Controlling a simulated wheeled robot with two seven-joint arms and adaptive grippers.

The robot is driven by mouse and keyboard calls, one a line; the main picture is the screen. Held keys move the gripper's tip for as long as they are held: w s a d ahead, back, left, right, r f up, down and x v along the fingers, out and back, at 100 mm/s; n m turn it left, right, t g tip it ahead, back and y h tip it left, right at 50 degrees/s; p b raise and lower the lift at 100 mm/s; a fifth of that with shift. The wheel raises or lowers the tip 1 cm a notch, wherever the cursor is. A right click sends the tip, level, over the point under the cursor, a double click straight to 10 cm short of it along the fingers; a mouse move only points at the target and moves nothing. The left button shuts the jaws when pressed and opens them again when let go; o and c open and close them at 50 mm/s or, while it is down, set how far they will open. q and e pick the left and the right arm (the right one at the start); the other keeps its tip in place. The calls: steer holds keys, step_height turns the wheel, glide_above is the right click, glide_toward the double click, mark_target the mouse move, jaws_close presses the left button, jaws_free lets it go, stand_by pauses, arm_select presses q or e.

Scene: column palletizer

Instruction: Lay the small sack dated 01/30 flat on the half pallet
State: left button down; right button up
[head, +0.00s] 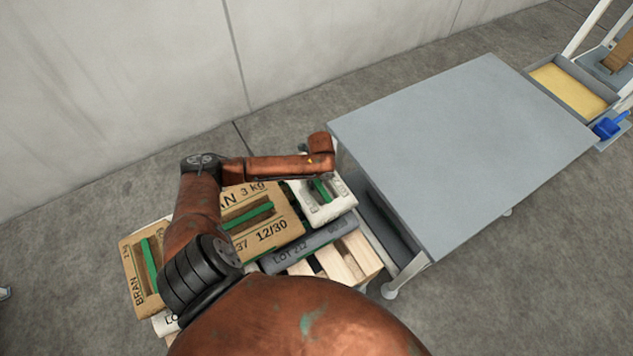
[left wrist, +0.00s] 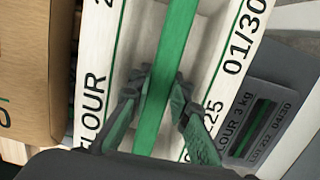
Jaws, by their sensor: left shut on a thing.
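The small white flour sack dated 01/30 (left wrist: 233,62) fills the middle of the left wrist view. In the head view the white sack (head: 337,204) is at the far right end of the half pallet (head: 343,262), beside a bran sack. My left gripper (left wrist: 160,85) is shut on the green strap across the white sack. The sack looks about level, over or on the pallet's corner; I cannot tell whether it touches what is below. Part of it is hidden by my left arm. My right gripper is not in view.
A large brown bran sack dated 12/30 (head: 270,233), a grey flour sack (head: 300,250) and another bran sack (head: 140,270) lie on the pallet. Bare slats show at its near right. A grey table (head: 460,150) stands close on the right, a concrete wall (head: 120,90) behind.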

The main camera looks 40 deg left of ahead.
mark_target(318, 184)
arm_select(q)
steer(key=c, duration=1.8)
jaws_free()
steer(key=shift+r, duration=0.1)
